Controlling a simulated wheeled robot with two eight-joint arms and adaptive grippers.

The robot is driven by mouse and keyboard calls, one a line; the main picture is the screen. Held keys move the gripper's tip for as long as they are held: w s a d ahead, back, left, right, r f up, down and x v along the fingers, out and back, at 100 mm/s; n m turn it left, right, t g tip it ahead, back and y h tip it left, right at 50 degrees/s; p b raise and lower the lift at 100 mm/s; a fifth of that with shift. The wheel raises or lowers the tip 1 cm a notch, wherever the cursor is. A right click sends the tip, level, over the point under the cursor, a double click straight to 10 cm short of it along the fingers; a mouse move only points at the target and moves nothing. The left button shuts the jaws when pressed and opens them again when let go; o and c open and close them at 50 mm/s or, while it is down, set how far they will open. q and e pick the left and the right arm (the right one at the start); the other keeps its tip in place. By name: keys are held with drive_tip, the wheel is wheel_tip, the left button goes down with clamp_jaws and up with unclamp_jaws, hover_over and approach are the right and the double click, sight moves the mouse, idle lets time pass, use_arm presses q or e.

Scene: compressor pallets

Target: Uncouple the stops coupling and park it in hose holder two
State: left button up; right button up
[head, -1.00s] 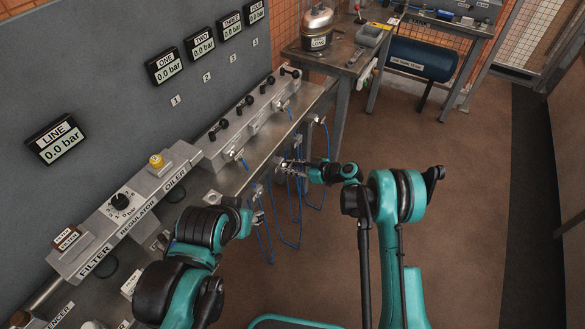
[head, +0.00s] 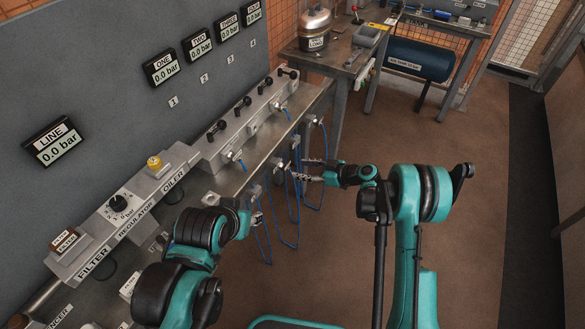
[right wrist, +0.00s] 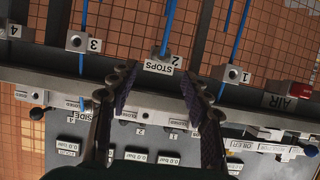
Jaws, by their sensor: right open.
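The stops coupling's white STOPS tag (right wrist: 158,68) shows upside down in the right wrist view, beside the number 2. A blue hose (right wrist: 167,28) runs from this spot. The coupling appears to sit at holder two on the bench's front edge; how far it is seated is hidden. My right gripper (right wrist: 158,82) is open, its fingers spread to either side of the tag and apart from it. In the head view the right gripper (head: 302,170) is just off the bench front. My left gripper (head: 258,218) is near the front edge farther left; its jaw opening is unclear.
Holder blocks three (right wrist: 80,41) and one (right wrist: 233,73) flank the tag; block four (right wrist: 16,31) is farther out. Blue hoses (head: 292,240) hang in loops before the bench. The line gauge (head: 54,143) reads 0.0 bar. Brown floor (head: 430,130) is open at right.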

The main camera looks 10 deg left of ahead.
drive_tip(key=v, duration=0.5)
idle(0.4)
drive_tip(key=s+d+r+m+t+h, duration=0.1)
drive_tip(key=s+d+r+m+h, duration=0.3)
drive_tip(key=r, duration=0.3)
drive_tip(key=s+d+r+m+h, duration=0.2)
drive_tip(key=s+d+r+m, duration=0.15)
drive_tip(key=s+r, duration=0.35)
drive_tip(key=s+d+r+m+h, duration=0.1)
drive_tip(key=s+d+m+h, duration=0.2)
drive_tip(key=s+d, duration=0.3)
drive_tip(key=s+d+r+m+t+h, duration=0.1)
drive_tip(key=s+d+r+m+h, duration=0.1)
drive_tip(key=s+d, duration=0.5)
drive_tip(key=s+m+h, duration=0.1)
drive_tip(key=s, duration=0.5)
drive_tip(key=shift+s+r+t+h, duration=0.2)
drive_tip(key=shift+s+t+h, duration=0.05)
drive_tip(key=shift+t+h, duration=0.05)
